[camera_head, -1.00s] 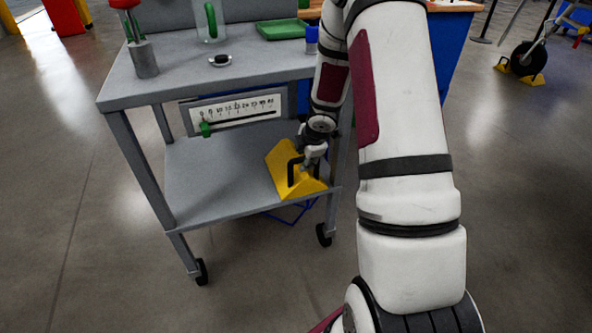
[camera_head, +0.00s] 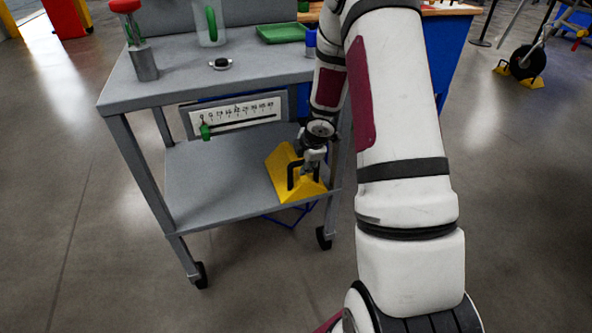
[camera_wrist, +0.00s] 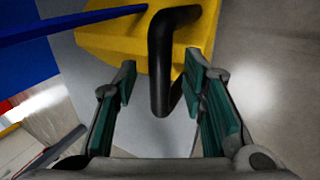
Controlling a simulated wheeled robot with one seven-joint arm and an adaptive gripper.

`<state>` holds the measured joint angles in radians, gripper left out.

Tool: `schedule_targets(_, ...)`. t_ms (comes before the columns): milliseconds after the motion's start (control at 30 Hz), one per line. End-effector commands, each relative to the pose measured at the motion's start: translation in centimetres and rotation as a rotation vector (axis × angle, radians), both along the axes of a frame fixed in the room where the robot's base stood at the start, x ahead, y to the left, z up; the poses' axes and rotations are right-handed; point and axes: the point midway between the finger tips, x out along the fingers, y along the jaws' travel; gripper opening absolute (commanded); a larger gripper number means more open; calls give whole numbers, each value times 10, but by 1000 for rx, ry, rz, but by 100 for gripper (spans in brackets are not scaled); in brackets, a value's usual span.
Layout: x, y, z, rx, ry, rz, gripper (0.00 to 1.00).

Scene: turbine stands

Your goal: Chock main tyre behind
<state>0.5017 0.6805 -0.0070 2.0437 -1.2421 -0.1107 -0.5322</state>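A yellow wedge chock (camera_head: 284,169) with a black bar handle (camera_head: 291,175) rests at the right end of the cart's lower shelf. My gripper (camera_head: 311,160) is just above and beside the handle, partly hiding the chock. In the wrist view my gripper (camera_wrist: 162,82) is open, its green-padded fingers apart on either side of the black handle (camera_wrist: 160,60), with gaps showing. The yellow chock body (camera_wrist: 110,38) lies beyond the fingertips. A dark tyre (camera_head: 527,61) stands on the floor at the far upper right, with yellow chocks (camera_head: 533,83) (camera_head: 502,67) beside it.
The grey cart (camera_head: 200,192) has posts and an upper shelf close around my arm. A gauge panel (camera_head: 235,113) hangs under its top, which carries a green tray (camera_head: 281,33) and a jar. A blue workbench (camera_head: 455,50) stands behind. The floor at right is clear.

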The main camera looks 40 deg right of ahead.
Motion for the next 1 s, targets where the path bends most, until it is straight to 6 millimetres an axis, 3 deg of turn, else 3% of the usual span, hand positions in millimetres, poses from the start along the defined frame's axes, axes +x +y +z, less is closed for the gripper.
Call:
schedule_targets(33,0,0,0,0,0,0,27)
schedule_targets(167,0,0,0,0,0,0,0)
schedule_targets(533,1,0,3,-1,-3,1,0)
schedule_targets(1000,1,0,21,-1,-3,1,0)
